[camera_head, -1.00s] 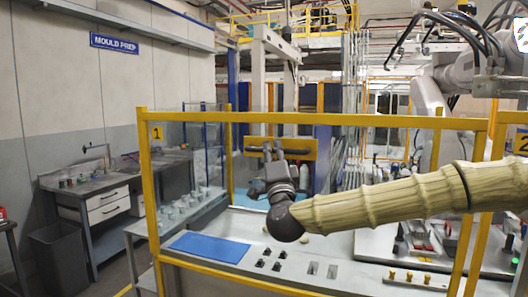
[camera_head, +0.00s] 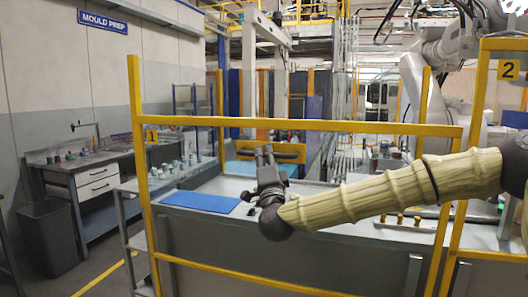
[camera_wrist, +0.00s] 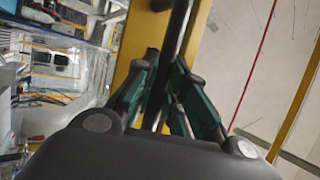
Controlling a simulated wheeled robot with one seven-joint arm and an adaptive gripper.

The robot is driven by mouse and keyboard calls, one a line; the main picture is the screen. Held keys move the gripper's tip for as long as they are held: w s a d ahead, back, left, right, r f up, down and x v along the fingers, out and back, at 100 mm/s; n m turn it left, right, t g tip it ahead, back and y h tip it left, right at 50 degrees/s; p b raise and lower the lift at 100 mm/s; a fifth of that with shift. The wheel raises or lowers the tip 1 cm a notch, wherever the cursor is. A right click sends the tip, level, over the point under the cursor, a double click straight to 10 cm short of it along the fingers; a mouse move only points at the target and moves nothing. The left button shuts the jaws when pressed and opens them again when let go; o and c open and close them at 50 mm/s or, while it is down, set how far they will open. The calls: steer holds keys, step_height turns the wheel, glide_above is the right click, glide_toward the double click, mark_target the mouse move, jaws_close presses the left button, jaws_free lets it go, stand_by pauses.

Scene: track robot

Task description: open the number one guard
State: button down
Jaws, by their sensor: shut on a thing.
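The number one guard (camera_head: 310,124) is a yellow-framed panel with a small "1" label (camera_head: 151,137) at its upper left. Its top bar sits well below the top of the yellow post (camera_head: 134,85) at its left. A yellow plate with a dark handle bar (camera_head: 290,151) shows under the top bar. My gripper (camera_head: 265,152) is at the left part of this handle. In the wrist view, my gripper (camera_wrist: 165,80) is shut on the dark handle bar (camera_wrist: 178,30), beside the yellow plate (camera_wrist: 133,32). The exact finger contact is partly hidden.
A worktop with a blue mat (camera_head: 200,202) lies behind the guard. A number two guard (camera_head: 505,70) stands at the right.

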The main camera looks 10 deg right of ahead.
mark_target(264, 257)
step_height(264, 257, down, 34)
steer(key=b, duration=1.8)
steer(key=shift+r+b, duration=0.2)
steer(key=shift+b, duration=0.1)
steer(key=c, duration=1.5)
jaws_free()
steer(key=shift+a, duration=0.1)
steer(key=shift+o, duration=0.2)
steer(key=v, duration=1.2)
